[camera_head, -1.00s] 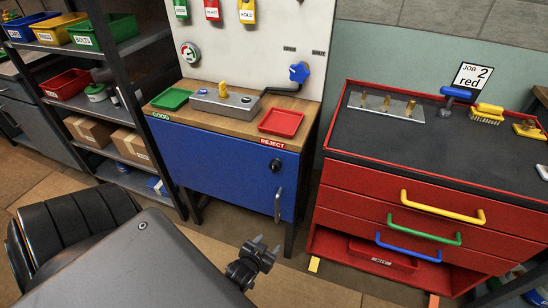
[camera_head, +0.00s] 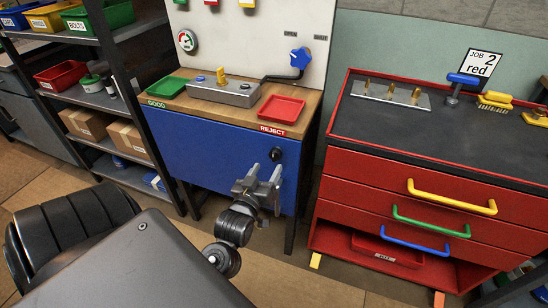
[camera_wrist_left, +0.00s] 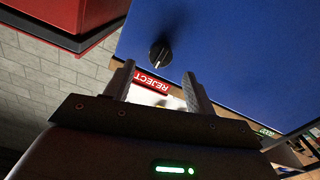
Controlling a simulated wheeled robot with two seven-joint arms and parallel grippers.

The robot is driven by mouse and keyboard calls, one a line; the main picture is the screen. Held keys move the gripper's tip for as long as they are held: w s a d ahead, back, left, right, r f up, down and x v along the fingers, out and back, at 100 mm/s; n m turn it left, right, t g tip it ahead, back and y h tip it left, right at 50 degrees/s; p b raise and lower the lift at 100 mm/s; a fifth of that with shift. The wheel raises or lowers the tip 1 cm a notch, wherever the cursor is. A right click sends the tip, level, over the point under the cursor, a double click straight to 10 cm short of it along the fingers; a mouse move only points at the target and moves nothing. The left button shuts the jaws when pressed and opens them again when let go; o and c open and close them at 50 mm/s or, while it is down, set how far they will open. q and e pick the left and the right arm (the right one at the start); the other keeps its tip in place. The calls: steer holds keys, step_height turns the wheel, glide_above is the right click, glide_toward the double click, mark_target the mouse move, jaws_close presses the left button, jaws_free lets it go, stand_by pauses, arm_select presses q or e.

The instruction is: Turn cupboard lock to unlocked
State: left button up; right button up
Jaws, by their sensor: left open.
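The cupboard (camera_head: 215,165) has a blue front under a wooden top. Its lock is a round black knob (camera_head: 277,154) at the upper right of the front. In the left wrist view the knob (camera_wrist_left: 160,52) has a pale mark pointing toward the REJECT label, which appears upside down. My left gripper (camera_head: 265,173) is open and empty, just in front of and below the knob in the head view. In the left wrist view the fingers (camera_wrist_left: 157,74) are spread, with the knob beyond their tips, apparently untouched. The cupboard's handle is mostly hidden behind the gripper. My right gripper is out of view.
A red drawer unit (camera_head: 390,190) with protruding handles stands right of the cupboard, across a narrow gap. A shelf rack (camera_head: 110,110) stands on the left. A green tray (camera_head: 167,87) and a red tray (camera_head: 281,108) sit on the cupboard top.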

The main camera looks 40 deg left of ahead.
mark_target(273, 158)
arm_select(q)
steer(key=x, duration=0.6)
steer(key=shift+w+a, duration=0.15)
steer(key=shift+w, duration=0.1)
